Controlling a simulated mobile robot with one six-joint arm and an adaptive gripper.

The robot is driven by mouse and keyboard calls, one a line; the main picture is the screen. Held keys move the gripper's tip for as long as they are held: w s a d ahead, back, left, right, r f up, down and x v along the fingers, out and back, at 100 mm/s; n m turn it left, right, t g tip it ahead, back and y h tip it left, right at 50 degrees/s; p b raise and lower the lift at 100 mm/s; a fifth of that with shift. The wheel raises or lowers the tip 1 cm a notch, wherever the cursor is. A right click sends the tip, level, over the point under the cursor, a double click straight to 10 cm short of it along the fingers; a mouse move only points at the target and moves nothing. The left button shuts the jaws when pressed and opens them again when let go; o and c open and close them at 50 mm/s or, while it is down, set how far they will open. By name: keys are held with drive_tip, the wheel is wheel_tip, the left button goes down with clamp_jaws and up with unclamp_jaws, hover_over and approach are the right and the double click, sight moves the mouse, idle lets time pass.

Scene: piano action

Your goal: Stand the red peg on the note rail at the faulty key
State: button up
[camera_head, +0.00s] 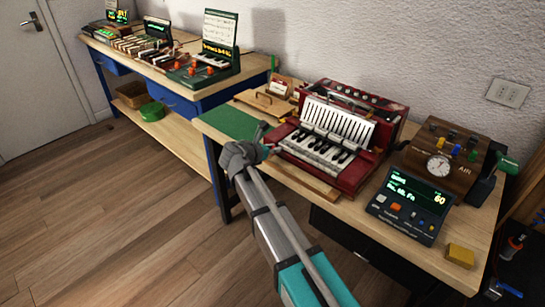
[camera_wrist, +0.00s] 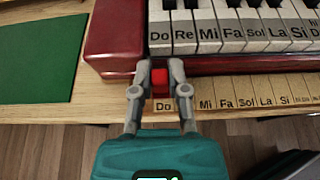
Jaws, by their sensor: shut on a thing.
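My gripper (camera_wrist: 160,80) is shut on the red peg (camera_wrist: 160,81), with one finger on each side of it in the wrist view. The peg is over the left end of the note rail (camera_wrist: 245,104), just above the label Do; I cannot tell whether it touches the rail. My right finger covers the spot where the Re label would be. Behind are the white keys (camera_wrist: 196,30) of the red instrument, labelled Do to Si. In the head view my gripper (camera_head: 266,145) is at the instrument's (camera_head: 350,172) left front corner; the peg is hardly visible there.
A green mat (camera_wrist: 36,55) lies left of the instrument. On the right of the bench stand a display box (camera_head: 410,203) with small hard-to-read text, a wooden gauge box (camera_head: 445,152) and a yellow block (camera_head: 460,255). Another bench (camera_head: 170,88) with instruments stands behind.

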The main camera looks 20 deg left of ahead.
drive_tip(key=shift+f+b, duration=0.75)
drive_tip(key=shift+f, duration=0.35)
drive_tip(key=shift+f, duration=0.1)
drive_tip(key=o, duration=0.7)
drive_tip(key=shift+o, duration=0.2)
drive_tip(key=shift+s+r, duration=0.1)
drive_tip(key=shift+r, duration=0.15)
drive_tip(key=p+v, duration=0.4)
drive_tip(key=v, duration=0.7)
drive_tip(key=shift+s+p, duration=0.3)
drive_tip(key=shift+s, duration=0.05)
drive_tip(key=shift+a, duration=0.15)
drive_tip(key=shift+s, duration=0.15)
